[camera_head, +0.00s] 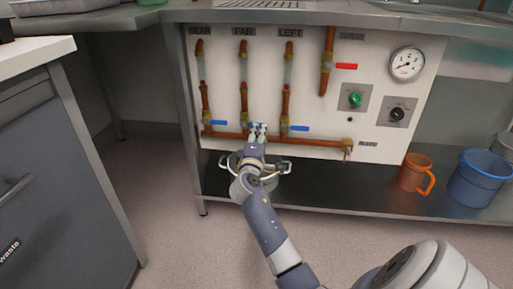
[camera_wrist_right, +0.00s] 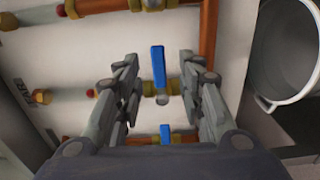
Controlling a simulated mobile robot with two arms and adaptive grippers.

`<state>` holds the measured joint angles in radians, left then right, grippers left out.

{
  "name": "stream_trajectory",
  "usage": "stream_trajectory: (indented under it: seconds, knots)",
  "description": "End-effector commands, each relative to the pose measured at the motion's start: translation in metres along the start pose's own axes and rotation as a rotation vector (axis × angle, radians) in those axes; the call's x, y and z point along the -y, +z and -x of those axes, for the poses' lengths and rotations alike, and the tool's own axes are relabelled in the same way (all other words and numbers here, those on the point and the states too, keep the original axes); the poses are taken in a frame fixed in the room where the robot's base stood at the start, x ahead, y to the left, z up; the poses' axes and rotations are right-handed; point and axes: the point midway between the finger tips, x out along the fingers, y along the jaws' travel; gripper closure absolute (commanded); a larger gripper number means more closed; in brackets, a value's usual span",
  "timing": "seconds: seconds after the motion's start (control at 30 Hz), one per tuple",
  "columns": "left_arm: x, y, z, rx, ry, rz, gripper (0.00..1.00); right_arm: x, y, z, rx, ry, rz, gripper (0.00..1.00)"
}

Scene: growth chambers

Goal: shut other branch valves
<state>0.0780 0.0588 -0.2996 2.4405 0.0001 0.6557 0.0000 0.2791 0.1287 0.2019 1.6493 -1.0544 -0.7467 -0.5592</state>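A white panel (camera_head: 270,75) carries vertical copper branch pipes labelled NEAR, FAR and LEFT. The blue handle on the near branch (camera_head: 215,123) and the blue handle on the left branch (camera_head: 298,128) lie crosswise to their pipes. My right gripper (camera_head: 257,128) is at the far branch and hides its valve in the head view. In the right wrist view, the open right gripper (camera_wrist_right: 160,92) has its fingers on either side of the far blue handle (camera_wrist_right: 158,66), with gaps visible; this handle is also crosswise to its pipe. My left gripper is out of view.
A red handle (camera_head: 346,66) sits on another pipe, beside a gauge (camera_head: 407,64), a green knob (camera_head: 355,100) and a black knob (camera_head: 397,114). On the lower shelf are a pot, partly behind my arm, an orange mug (camera_head: 414,173) and a blue bucket (camera_head: 478,180).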

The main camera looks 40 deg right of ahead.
Motion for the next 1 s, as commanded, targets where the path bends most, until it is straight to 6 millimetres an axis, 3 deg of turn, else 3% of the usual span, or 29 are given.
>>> stream_trajectory:
  seconds: [0.2, 0.4, 1.0]
  knots:
    - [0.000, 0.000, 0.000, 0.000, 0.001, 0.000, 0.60, 0.002, 0.000, 0.042, 0.000, -0.003, -0.001, 0.64]
    - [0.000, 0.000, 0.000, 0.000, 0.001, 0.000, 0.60, 0.001, 0.000, 0.064, 0.000, -0.001, 0.000, 0.64]
    - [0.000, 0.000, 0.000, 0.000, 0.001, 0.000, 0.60, 0.001, 0.000, 0.068, 0.001, -0.001, 0.000, 0.64]
